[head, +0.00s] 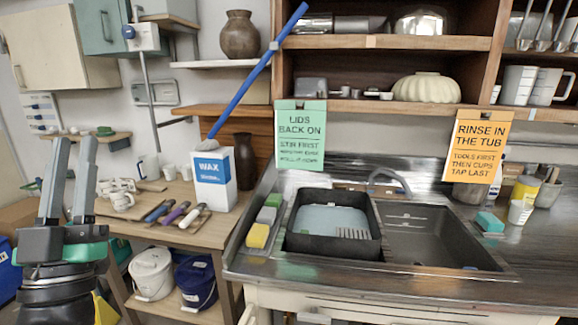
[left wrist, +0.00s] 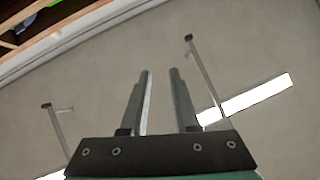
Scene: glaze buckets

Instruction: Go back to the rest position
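My left gripper (head: 70,185) is raised at the left of the head view, in front of the wooden bench. Its two fingers point up and stand apart with nothing between them. In the left wrist view the fingers (left wrist: 160,100) are also apart and empty, with what looks like the ceiling behind them. A white bucket (head: 152,275) and a dark blue bucket (head: 196,283) stand on the shelf under the bench, to the right of my left gripper and apart from it. My right gripper is not in view.
A sink with a black tub (head: 333,246) is set in the metal counter (head: 400,292). The bench (head: 205,238) holds a white wax box (head: 214,182), cups and several handled tools. A blue-handled pole (head: 258,66) leans up from the box. Green and orange signs hang above the sink.

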